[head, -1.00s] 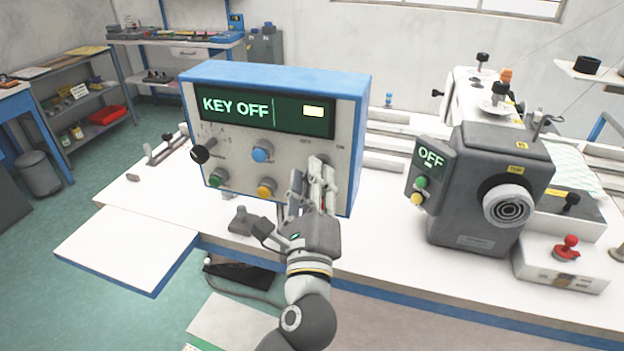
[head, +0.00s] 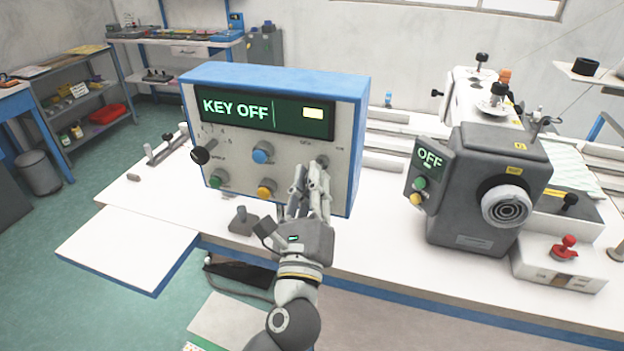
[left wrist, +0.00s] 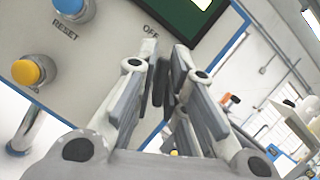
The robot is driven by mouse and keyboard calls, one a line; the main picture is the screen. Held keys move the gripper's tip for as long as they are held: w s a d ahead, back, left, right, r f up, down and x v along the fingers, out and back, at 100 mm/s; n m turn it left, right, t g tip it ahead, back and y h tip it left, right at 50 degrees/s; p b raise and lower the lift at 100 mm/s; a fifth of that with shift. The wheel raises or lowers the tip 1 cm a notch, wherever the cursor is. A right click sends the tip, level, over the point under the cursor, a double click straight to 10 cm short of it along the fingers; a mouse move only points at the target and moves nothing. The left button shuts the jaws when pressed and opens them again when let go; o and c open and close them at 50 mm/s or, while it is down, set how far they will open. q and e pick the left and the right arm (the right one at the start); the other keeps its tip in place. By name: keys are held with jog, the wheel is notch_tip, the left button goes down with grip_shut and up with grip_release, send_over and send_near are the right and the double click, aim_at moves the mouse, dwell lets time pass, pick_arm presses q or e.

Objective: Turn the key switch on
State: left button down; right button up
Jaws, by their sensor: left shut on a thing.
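The control box (head: 275,68) is grey with a blue frame and stands on the white bench. Its dark green display (head: 262,112) reads "KEY OFF". The key switch (head: 322,160) is at the right of its front panel, partly hidden by my fingers. My left gripper (head: 311,172) is at this switch, shut on the key. In the left wrist view, the dark key (left wrist: 160,85) shows between my fingers, below the "OFF" label. My right gripper is not in view.
Beside the switch are a blue reset button (head: 262,152), a yellow button (head: 267,188), a green button (head: 218,178) and a black-knobbed lever (head: 200,154). A grey sewing machine (head: 490,190), its screen reading "OFF", stands to the right. A small joystick (head: 243,220) is on the bench.

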pick_arm(q)
jog(key=m+h+p, duration=0.1)
jog(key=m+h, duration=0.1)
jog(key=m, duration=0.2)
jog(key=shift+r, duration=0.1)
jog(key=m+h+p, duration=0.1)
jog(key=m, duration=0.1)
jog(key=m+h+p, duration=0.1)
jog(key=m+h, duration=0.1)
jog(key=m, duration=0.1)
jog(key=shift+g+p, duration=0.4)
jog(key=m+g+h+p, duration=0.1)
jog(key=m+p, duration=0.1)
jog(key=m, duration=0.2)
jog(key=m+g+h+p, duration=0.1)
jog(key=m+h+p, duration=0.1)
jog(key=m, duration=0.2)
jog(key=shift+r, duration=0.1)
jog(key=shift+m+g+h+p, duration=0.65)
jog(key=shift+m+p, duration=0.5)
jog(key=shift+m, duration=0.75)
jog(key=shift+f+g, duration=0.2)
jog(key=shift+g, duration=0.05)
jog(key=c, duration=1.6)
grip_release()
